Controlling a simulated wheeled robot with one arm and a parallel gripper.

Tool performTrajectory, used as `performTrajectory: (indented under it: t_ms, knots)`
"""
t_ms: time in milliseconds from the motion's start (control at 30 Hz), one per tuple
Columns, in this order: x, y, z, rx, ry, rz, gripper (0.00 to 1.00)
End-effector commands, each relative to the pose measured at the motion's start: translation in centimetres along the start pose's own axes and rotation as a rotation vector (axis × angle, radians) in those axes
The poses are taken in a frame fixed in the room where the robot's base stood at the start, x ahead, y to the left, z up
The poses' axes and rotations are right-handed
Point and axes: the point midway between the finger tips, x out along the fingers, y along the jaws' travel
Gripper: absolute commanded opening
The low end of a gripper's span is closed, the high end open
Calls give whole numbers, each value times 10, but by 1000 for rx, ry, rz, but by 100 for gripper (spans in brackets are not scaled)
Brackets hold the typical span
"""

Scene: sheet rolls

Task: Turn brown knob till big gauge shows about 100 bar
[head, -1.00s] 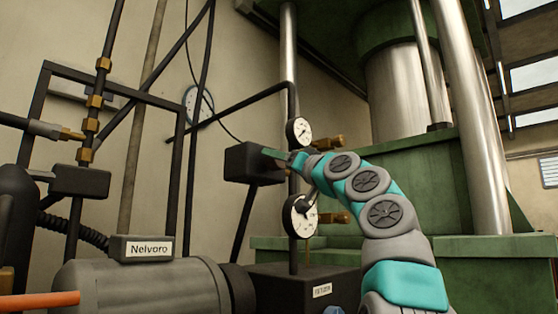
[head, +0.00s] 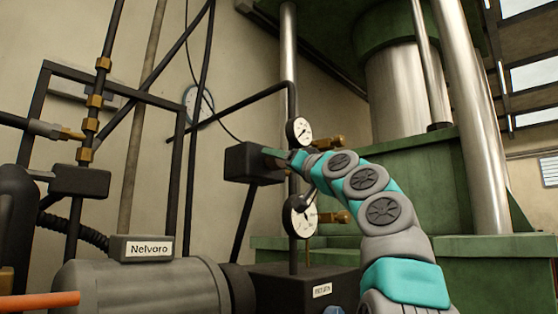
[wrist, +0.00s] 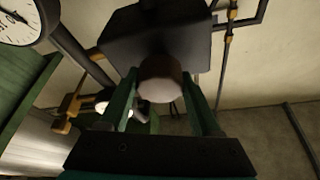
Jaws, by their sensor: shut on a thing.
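The brown knob (wrist: 160,80) shows in the middle of the wrist view, on the face of a dark valve block (wrist: 185,35). My gripper (wrist: 160,77) is shut on the knob, with one green finger on each side. In the head view my gripper (head: 279,154) reaches the right side of the valve block (head: 252,163) and hides the knob. A gauge (wrist: 15,20), cut off by the frame, shows in the wrist view.
A smaller gauge (head: 299,131) sits higher on the pipe, close above my gripper. Brass fittings (head: 328,143) stick out right of it. A green press (head: 420,185) stands behind my arm. A grey motor (head: 150,290) and black pipe frame (head: 110,80) fill the left.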

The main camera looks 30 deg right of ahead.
Motion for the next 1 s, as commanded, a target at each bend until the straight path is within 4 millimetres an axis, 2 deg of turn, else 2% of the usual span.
performTrajectory:
  t_ms: [33, 67, 300, 667, 1000]
  knots:
    - [0, 0, 0, 0, 1, 1, 9]
    - [0, 0, 0, 0, 1, 1, 68]
    - [0, 0, 0, 0, 1, 0, 94]
    - [-6, 0, 0, 0, 2, 0, 94]
    - [-50, 0, 0, 0, 4, -1, 94]
